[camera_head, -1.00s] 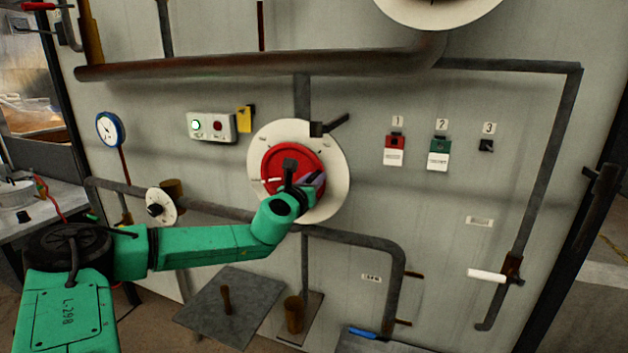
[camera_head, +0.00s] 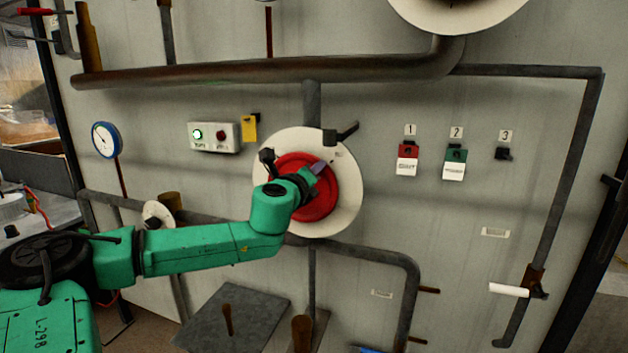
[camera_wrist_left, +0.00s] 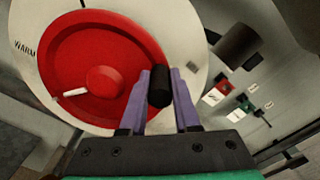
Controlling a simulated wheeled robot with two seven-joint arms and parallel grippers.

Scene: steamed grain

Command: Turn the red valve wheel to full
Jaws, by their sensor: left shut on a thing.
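The red valve wheel (camera_head: 322,196) sits on a round white dial plate (camera_head: 347,205) on the grey wall panel. In the left wrist view the red wheel (camera_wrist_left: 110,40) shows its hub, a white pointer mark (camera_wrist_left: 75,92) at its lower left and a black handle knob (camera_wrist_left: 159,85) near its right rim. My left gripper (camera_head: 316,170) is at the wheel, in front of its upper part. In the left wrist view its purple fingers (camera_wrist_left: 159,88) stand on either side of the black knob, shut on it. Part of the dial is hidden by my arm. My right gripper is not in view.
A rusty horizontal pipe (camera_head: 260,73) runs above the wheel. A dark lever (camera_head: 340,134) sticks out at the dial's top. A button box (camera_head: 214,136) is left, and red (camera_head: 408,158) and green (camera_head: 455,161) tags hang right. A grey plate (camera_head: 232,312) juts out below.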

